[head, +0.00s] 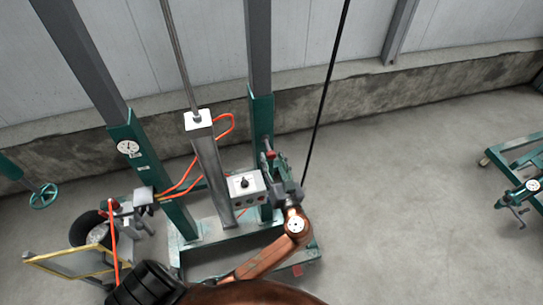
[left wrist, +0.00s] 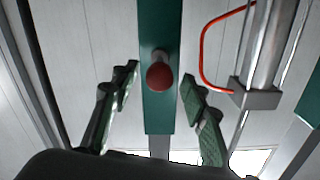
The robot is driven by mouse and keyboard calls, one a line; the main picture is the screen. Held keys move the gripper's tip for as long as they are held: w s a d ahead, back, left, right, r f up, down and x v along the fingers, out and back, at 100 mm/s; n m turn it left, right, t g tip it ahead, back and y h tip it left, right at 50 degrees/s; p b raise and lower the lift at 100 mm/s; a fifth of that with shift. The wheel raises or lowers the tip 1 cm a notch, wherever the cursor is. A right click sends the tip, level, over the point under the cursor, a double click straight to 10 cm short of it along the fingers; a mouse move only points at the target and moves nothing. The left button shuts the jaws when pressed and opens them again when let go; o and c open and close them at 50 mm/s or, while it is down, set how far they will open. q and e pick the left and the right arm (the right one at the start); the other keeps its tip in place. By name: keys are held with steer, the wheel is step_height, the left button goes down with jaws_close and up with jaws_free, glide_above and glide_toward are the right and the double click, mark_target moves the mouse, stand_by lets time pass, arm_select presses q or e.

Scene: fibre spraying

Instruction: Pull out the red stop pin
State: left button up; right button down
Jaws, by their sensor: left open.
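The red stop pin (left wrist: 160,77) shows in the left wrist view as a round red knob standing out from a green post (left wrist: 160,115). In the head view the pin (head: 270,154) is a small red spot on the right green post. My left gripper (left wrist: 159,79) is open, with one green finger on each side of the knob and a visible gap on both sides. In the head view my left gripper (head: 276,167) is close in front of that post, at the end of my copper-coloured arm. My right gripper is in neither view.
A grey control box (head: 246,187) with a black knob sits just left of my gripper. A metal cylinder (head: 208,160) with orange hoses stands between the two posts. A black cable (head: 322,100) hangs to the right. Open concrete floor (head: 410,180) lies further right.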

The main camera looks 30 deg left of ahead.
arm_select(q)
steer(key=v, duration=1)
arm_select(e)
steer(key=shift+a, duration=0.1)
arm_select(q)
steer(key=shift+a, duration=0.1)
